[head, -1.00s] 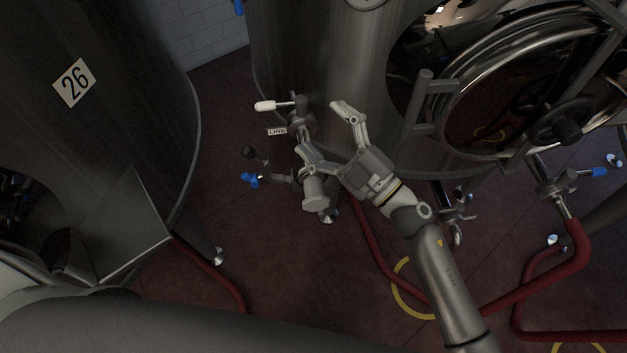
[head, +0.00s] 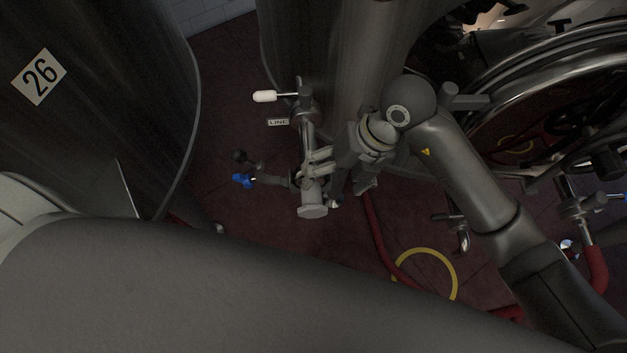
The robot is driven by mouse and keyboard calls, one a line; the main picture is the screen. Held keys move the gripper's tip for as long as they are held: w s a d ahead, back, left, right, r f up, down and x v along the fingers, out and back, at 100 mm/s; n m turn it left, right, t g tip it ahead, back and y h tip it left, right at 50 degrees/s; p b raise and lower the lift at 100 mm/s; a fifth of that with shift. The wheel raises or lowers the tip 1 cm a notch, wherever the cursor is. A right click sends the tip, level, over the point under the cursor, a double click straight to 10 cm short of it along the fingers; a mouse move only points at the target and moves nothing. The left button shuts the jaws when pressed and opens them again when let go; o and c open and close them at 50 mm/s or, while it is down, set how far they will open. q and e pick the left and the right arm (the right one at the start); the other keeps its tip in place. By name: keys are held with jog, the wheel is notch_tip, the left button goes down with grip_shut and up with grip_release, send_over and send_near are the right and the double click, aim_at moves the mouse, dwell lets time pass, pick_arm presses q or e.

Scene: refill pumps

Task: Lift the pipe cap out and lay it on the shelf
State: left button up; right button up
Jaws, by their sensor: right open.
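A pale round pipe cap (head: 313,211) shows at the lower end of the upright pipe fitting (head: 309,140) beside the middle tank. My right gripper (head: 318,165) is open, with its fingers at the fitting just above the cap. One finger overlaps the pipe in the picture. I cannot tell whether the fingers touch it, and part of the gripper is hidden behind its own wrist. My left gripper is not in view. I cannot make out a shelf.
A valve with a white handle (head: 265,96) tops the fitting, with a LINE label (head: 278,122) beside it. A blue-handled valve (head: 243,180) sits to the left. A red hose (head: 376,235) and a yellow ring (head: 426,277) are on the floor. Tank 26 (head: 90,100) stands left.

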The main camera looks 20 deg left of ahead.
aim_at(315, 196)
jog(key=x, duration=0.3)
jog(key=shift+s+a+f, duration=0.2)
jog(key=shift+s+f, duration=0.05)
jog(key=shift+f, duration=0.05)
jog(key=shift+s+a+f, duration=0.1)
jog(key=shift+a+f, duration=0.2)
jog(key=shift+f, duration=0.25)
jog(key=x, duration=0.3)
jog(key=shift+s+a+f+p, duration=0.2)
jog(key=shift+s+p, duration=0.05)
jog(key=shift+p, duration=0.1)
jog(key=shift+a+f, duration=0.1)
jog(key=shift+f, duration=0.2)
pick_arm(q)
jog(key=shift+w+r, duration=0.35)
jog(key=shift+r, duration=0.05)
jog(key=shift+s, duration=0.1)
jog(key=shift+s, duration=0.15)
pick_arm(e)
jog(key=c, duration=1.3)
